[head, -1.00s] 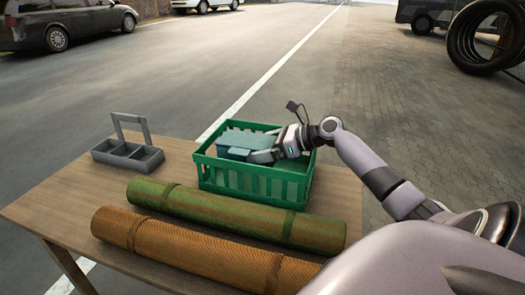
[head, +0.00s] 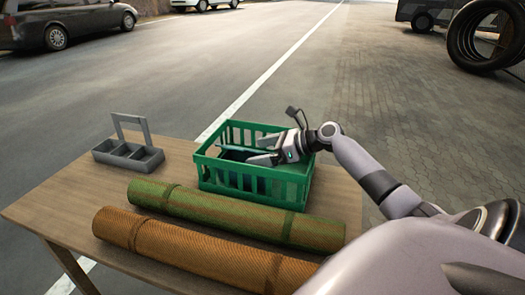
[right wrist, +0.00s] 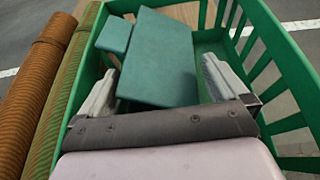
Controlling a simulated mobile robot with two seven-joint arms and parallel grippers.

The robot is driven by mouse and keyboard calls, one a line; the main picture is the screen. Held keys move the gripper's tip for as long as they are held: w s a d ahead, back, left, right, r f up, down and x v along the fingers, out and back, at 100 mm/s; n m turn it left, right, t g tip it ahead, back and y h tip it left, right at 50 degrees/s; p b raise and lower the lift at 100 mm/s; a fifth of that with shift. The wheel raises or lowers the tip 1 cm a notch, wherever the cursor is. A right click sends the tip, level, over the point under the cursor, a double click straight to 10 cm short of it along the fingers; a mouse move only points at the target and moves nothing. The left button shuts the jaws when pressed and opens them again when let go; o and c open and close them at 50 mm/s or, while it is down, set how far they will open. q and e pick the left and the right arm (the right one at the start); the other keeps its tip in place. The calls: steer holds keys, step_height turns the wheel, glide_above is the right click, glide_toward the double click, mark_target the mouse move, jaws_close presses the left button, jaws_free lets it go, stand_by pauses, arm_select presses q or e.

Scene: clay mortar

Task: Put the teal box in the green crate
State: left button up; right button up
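The teal box (right wrist: 160,60) is inside the green crate (head: 255,185), low between its walls. It also shows partly in the head view (head: 236,153), where the crate rim and my gripper hide much of it. In the right wrist view it has a large flat face with a smaller teal piece beside it and looks tilted. My right gripper (head: 262,151) is over the crate's right part, its fingers apart. In the wrist view the fingers (right wrist: 162,88) lie on either side of the box's near end, with no clear grip on it. My left gripper is out of view.
A green rolled mat (head: 230,213) and an orange rolled mat (head: 190,248) lie in front of the crate on the wooden table (head: 75,195). A grey handled caddy (head: 128,155) stands at the left.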

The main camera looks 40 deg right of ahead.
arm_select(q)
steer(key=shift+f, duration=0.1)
arm_select(e)
steer(key=shift+r, duration=0.25)
arm_select(q)
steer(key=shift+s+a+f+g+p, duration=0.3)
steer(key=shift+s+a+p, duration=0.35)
steer(key=shift+p, duration=0.35)
arm_select(e)
steer(key=v, duration=1.2)
steer(key=shift+r, duration=0.4)
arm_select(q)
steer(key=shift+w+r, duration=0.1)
